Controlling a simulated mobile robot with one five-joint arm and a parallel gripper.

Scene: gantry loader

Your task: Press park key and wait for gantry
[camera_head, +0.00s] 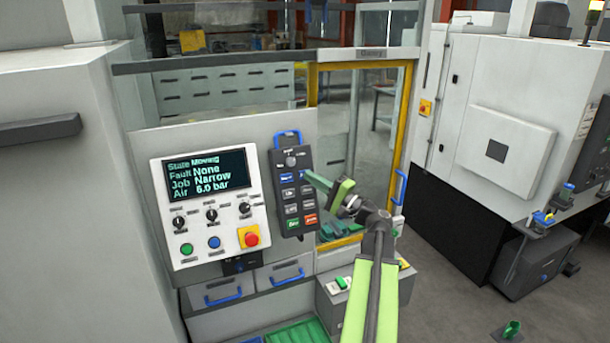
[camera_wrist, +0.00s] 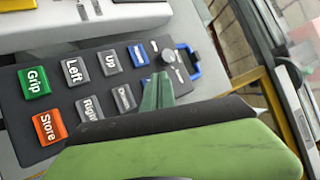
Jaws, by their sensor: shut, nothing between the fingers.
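The dark key pendant (camera_head: 279,157) hangs on the grey panel, with blue, grey, green and orange keys; the Park label is not readable. My gripper (camera_head: 310,177) is shut and empty, its tips at the pendant's right side near the blue keys. In the wrist view the pendant (camera_wrist: 62,118) shows Grip, Store, Left, Up and partly covered keys. There the green fingertips (camera_wrist: 158,88) lie over the blue key area beside a blue key (camera_wrist: 138,55); I cannot tell if they touch. The display (camera_head: 205,175) reads State Moving, Fault None, Job Narrow. The gantry itself is not clearly visible.
The control panel (camera_head: 215,235) left of the pendant has knobs and a red stop button (camera_head: 250,236). A yellow-framed door (camera_head: 312,85) with a blue handle (camera_head: 400,187) stands behind my arm.

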